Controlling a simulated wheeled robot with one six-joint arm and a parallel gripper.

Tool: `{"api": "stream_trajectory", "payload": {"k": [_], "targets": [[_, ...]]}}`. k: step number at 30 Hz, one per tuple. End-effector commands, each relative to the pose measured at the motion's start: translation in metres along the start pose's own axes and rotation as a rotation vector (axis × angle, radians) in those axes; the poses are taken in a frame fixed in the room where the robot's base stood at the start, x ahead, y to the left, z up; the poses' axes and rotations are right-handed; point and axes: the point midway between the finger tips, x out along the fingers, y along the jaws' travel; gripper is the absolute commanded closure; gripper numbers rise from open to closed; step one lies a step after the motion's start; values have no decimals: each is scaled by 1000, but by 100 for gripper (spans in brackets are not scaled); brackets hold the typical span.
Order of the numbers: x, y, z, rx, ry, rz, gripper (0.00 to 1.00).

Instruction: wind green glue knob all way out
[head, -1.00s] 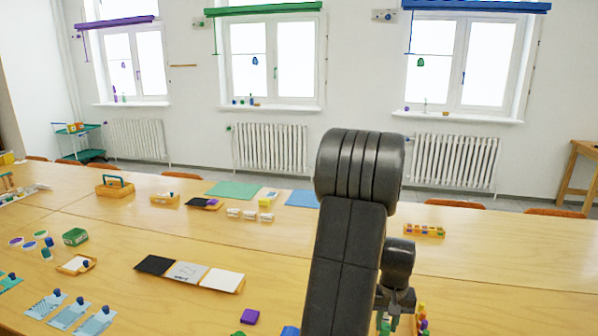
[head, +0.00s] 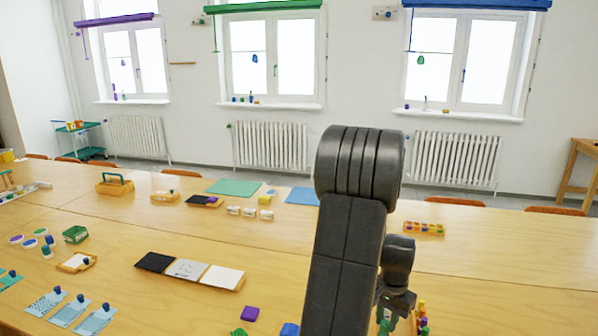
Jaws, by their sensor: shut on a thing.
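My gripper (head: 390,312) is low at the bottom edge of the head view, to the right of my upper arm, pointing down. Its jaws are shut on a small green thing (head: 384,326), which looks like the green glue knob. Only a sliver of green shows between and below the fingers. The rest of the glue stick is hidden or cut off by the frame's lower edge, so I cannot tell how far out the knob is.
Several small coloured sticks (head: 423,322) stand just right of my gripper. An orange tray (head: 424,229) with coloured pieces is farther back. The table (head: 500,270) on the right is clear.

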Motion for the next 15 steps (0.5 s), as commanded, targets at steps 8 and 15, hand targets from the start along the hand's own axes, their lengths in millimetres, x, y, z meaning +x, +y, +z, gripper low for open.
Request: {"api": "stream_trajectory", "payload": {"k": [8,15], "targets": [[0,0,0,307,-1,0,86],[0,0,0,410,-1,0,86]]}}
